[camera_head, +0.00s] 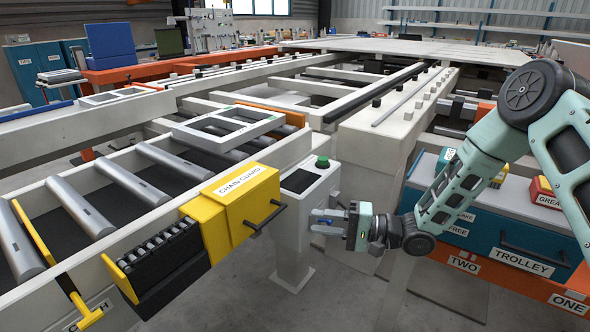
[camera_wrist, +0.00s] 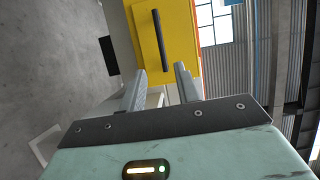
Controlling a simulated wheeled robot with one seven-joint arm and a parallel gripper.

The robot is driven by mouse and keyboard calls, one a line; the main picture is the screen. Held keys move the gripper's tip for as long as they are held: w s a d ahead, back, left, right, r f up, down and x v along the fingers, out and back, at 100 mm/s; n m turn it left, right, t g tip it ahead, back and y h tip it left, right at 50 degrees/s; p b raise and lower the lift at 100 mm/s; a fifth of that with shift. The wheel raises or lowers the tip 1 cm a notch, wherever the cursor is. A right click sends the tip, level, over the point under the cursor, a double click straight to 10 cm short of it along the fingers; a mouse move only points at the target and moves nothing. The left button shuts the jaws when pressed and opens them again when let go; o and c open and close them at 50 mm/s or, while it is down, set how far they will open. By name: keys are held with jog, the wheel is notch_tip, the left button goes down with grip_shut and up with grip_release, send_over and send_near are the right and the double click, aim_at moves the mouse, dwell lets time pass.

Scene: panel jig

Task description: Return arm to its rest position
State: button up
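My gripper (camera_head: 316,220) is stretched out to the left at the end of my arm, in front of the grey post with the green button. In the wrist view my gripper (camera_wrist: 160,80) shows two grey fingers standing apart with nothing held between them. Beyond the fingertips is the yellow chain guard (camera_wrist: 178,45) with its dark handle (camera_wrist: 157,38). In the head view the chain guard (camera_head: 245,200) is on the conveyor's side, left of my gripper, and its handle (camera_head: 270,216) is apart from the fingers.
The grey post (camera_head: 308,190) stands just behind my gripper. A blue and orange trolley (camera_head: 500,240) with boxes stands under my arm at the right. The roller conveyor (camera_head: 130,190) fills the left. Bare floor (camera_head: 330,300) shows below my gripper.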

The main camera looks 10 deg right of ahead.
jog(key=s+a+r+n+h, duration=0.4)
jog(key=n+h, duration=0.2)
jog(key=h, duration=0.4)
jog(key=s+d+r+n+g+h, duration=0.2)
jog(key=s, duration=0.7)
jog(key=s+d+r+n+g+h, duration=0.2)
jog(key=s, duration=0.7)
jog(key=s+d+r+n+g+h, duration=0.1)
jog(key=s+d+r+g+h, duration=0.1)
jog(key=s, duration=0.8)
notch_tip(320, 180, up, 20)
jog(key=p, duration=2)
jog(key=shift+w, duration=0.4)
